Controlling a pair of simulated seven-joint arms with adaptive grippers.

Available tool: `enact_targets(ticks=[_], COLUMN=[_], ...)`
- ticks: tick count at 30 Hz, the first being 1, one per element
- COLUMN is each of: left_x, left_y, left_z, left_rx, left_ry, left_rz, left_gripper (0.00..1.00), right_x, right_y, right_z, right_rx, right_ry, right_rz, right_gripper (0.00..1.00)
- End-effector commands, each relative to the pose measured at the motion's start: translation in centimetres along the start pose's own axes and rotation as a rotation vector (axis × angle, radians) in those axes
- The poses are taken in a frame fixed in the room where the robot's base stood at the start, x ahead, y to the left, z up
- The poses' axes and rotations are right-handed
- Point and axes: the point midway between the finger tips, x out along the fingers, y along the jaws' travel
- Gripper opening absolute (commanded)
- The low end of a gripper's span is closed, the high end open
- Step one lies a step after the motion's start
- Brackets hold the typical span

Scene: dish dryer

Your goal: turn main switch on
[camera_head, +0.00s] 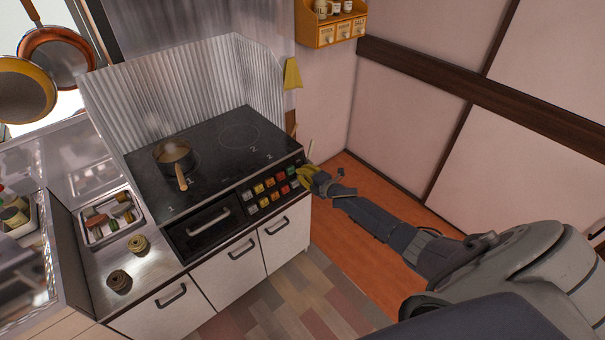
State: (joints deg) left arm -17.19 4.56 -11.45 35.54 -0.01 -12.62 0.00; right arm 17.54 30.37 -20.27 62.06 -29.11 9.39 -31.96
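The stove (219,146) has a black cooktop and a front control panel (248,196) with several yellow, orange, red and green buttons. Green and red buttons (292,171) sit at the panel's right end, next to my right gripper. I cannot tell which control is the main switch. My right gripper (309,177) is at the right front corner of the stove, with its arm coming from the lower right. It is too small to tell whether its fingers are open or whether it touches a button. My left gripper is out of view.
A pot (174,157) with a handle stands on the left of the cooktop. A tray (109,219) of small items and two small round objects lie on the counter at left. Pans hang at upper left. A spice shelf (331,27) hangs on the wall.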

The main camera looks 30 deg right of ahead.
Motion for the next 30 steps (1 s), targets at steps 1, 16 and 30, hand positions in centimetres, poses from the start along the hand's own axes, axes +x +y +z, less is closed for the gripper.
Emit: enact_targets(ticks=[1, 16, 30], left_x=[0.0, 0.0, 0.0], left_y=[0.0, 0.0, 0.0], left_z=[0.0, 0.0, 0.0], left_rx=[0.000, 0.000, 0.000], left_ry=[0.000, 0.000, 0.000], left_rz=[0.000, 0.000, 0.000], left_gripper=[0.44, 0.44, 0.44], right_x=[0.0, 1.4, 0.2], right_y=[0.0, 0.5, 1.3], right_z=[0.0, -0.1, -0.8], right_rx=[0.000, 0.000, -0.006], right_ry=[0.000, 0.000, 0.014], right_rz=[0.000, 0.001, 0.002], right_gripper=[0.00, 0.00, 0.00])
